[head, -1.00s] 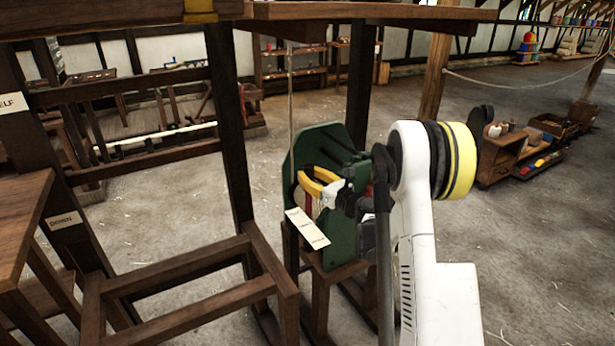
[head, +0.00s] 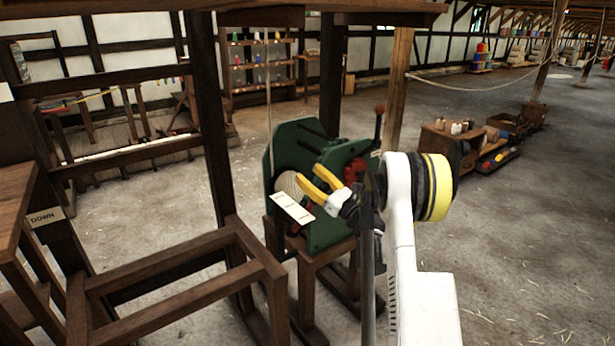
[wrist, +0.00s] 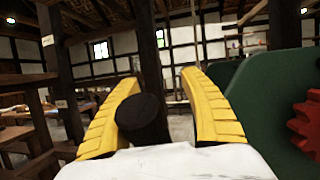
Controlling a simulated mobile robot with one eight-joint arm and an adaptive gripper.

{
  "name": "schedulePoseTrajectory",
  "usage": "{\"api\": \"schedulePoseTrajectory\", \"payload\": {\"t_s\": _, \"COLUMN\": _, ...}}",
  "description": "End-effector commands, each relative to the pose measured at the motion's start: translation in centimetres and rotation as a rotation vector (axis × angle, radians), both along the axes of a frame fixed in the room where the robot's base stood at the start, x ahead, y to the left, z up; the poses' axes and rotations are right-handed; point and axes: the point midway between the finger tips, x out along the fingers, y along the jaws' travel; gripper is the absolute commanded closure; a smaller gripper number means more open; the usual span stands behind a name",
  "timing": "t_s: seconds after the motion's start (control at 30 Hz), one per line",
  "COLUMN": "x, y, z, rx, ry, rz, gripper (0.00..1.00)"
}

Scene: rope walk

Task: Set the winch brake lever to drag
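The winch (head: 330,225) is a green-sided machine on a wooden stand, mid-picture in the head view. It has a pale rope drum (head: 289,186), a red gear (head: 355,168) and an upright dark handle with a reddish-brown knob (head: 379,108). A white card with marks (head: 292,207) hangs at its near side. My gripper (head: 307,172) is open in front of the winch, yellow fingers apart. In the wrist view a dark round-ended bar (wrist: 140,112) shows between the fingers, nearer the left one; I cannot tell whether it is the brake lever or whether they touch it.
A dark timber frame (head: 215,130) stands left of the winch, with a low wooden frame (head: 180,262) on the floor before it. A sign reading DOWN (head: 46,217) is at far left. A low shelf unit (head: 450,150) stands to the right.

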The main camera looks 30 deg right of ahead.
Motion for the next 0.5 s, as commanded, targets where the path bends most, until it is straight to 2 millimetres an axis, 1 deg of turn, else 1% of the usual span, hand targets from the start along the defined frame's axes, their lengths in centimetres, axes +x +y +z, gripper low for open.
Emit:
{"api": "schedulePoseTrajectory", "payload": {"t_s": 0.27, "x": -0.2, "y": -0.1, "z": -0.1, "rx": 0.0, "ry": 0.0, "rz": -0.001, "gripper": 0.48}}
{"api": "schedulePoseTrajectory", "payload": {"t_s": 0.37, "x": -1.2, "y": -0.4, "z": -0.4, "rx": 0.001, "ry": 0.0, "rz": -0.002, "gripper": 0.48}}
{"api": "schedulePoseTrajectory", "payload": {"t_s": 0.47, "x": -3.0, "y": -0.7, "z": -1.1, "rx": 0.001, "ry": 0.0, "rz": -0.003, "gripper": 0.48}}
{"api": "schedulePoseTrajectory", "payload": {"t_s": 0.5, "x": -3.9, "y": -1.0, "z": -1.4, "rx": 0.002, "ry": 0.0, "rz": -0.005, "gripper": 0.48}}
